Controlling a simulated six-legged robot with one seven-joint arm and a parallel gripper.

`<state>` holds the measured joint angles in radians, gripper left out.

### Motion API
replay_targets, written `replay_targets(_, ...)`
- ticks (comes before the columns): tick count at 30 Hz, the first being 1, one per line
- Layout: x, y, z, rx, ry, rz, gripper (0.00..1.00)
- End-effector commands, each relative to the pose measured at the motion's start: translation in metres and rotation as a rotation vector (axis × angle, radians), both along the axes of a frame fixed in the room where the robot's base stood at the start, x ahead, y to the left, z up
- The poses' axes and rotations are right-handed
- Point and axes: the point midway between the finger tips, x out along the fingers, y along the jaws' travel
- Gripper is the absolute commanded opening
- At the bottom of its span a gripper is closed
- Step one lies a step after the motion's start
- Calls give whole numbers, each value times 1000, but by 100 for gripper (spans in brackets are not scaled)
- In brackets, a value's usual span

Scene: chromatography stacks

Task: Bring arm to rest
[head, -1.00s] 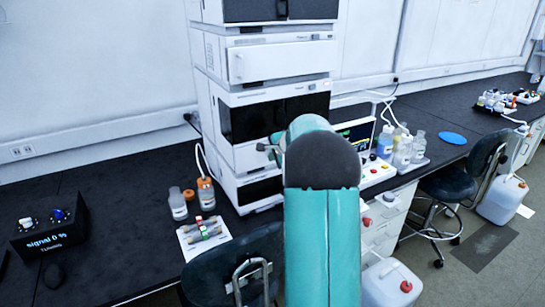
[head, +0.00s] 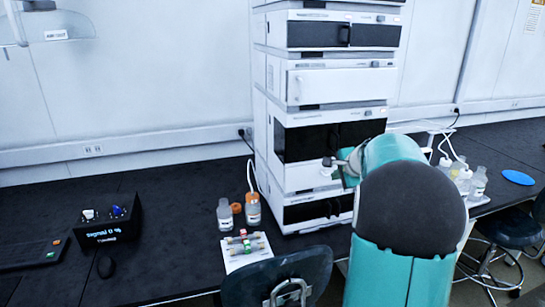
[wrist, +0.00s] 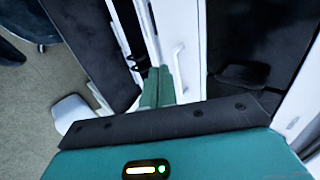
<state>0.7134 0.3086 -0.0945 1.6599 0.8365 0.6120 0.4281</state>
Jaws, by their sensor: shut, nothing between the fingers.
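My teal arm with a dark rounded joint cover (head: 411,222) rises at the lower right of the head view. It stands in front of the chromatography stack (head: 337,85) and hides part of its lower modules. In the wrist view my gripper (wrist: 157,86) shows as two teal fingers side by side, shut with nothing between them. The fingers point toward white cabinet fronts and a dark strip. I cannot tell from the wrist view how far they are from these surfaces.
Left of the stack stand bottles (head: 253,208) and a white tray of small vials (head: 244,250). A black signal box (head: 110,222) sits on the dark bench. A chair (head: 277,280) is in front. More bottles (head: 475,182) and a blue disc (head: 517,177) are at right.

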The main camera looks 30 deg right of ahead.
Motion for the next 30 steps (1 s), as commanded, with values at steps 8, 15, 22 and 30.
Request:
replay_targets(8, -1, 19, 7, -19, 10, 42, 0)
replay_targets(15, -16, 146, 37, -169, 91, 355, 0)
replay_targets(22, -71, 270, 48, -372, 183, 715, 0)
replay_targets(30, -163, 370, 35, -647, 276, 1108, 0)
